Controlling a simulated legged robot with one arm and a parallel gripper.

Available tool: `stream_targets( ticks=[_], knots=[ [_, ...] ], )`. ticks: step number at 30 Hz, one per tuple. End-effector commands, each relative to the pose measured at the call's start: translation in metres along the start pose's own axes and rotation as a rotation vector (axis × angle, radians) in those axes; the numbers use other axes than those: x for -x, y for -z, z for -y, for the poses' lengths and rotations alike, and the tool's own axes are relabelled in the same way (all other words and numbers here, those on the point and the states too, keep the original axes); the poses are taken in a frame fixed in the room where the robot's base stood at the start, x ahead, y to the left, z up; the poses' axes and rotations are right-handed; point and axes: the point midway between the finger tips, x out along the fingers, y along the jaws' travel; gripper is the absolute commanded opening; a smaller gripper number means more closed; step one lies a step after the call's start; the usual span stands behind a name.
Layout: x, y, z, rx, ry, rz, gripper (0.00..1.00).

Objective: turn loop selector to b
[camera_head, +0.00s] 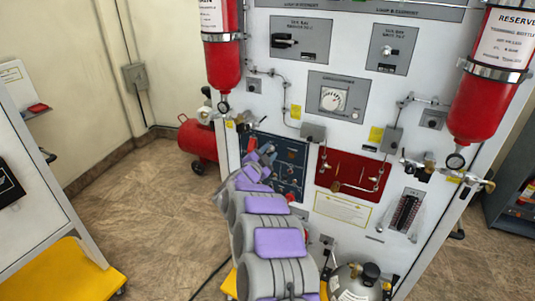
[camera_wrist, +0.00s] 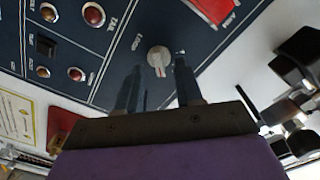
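The loop selector appears to be the light grey round knob (camera_wrist: 158,57) on the dark blue panel (camera_wrist: 112,62) in the wrist view. A reddish mark on the knob points toward the bottom of the picture. Small lettering lies beside it, too small to read surely. My gripper (camera_wrist: 159,65) is open, with one dark finger on each side of the knob in the picture. I cannot tell whether the fingers touch it. In the head view my arm reaches up to the same dark blue panel (camera_head: 291,158), and the knob is hidden behind the arm.
Red round buttons (camera_wrist: 94,14) and a red square (camera_wrist: 212,9) sit on the panel near my gripper. Dark fittings (camera_wrist: 300,60) stick out at the wrist view's right. In the head view, a red bottle (camera_head: 222,60) hangs above and a red tank (camera_head: 198,140) stands left.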

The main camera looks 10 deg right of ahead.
Motion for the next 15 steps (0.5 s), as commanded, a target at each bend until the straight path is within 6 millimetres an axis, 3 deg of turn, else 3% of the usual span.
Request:
stream_targets(
  ticks=[5,15],
  knots=[
    [0.018,0.0,0.002,-0.001,0.001,0.004,0.36],
    [0.081,-0.001,0.003,0.001,0.002,0.006,0.36]
  ],
)
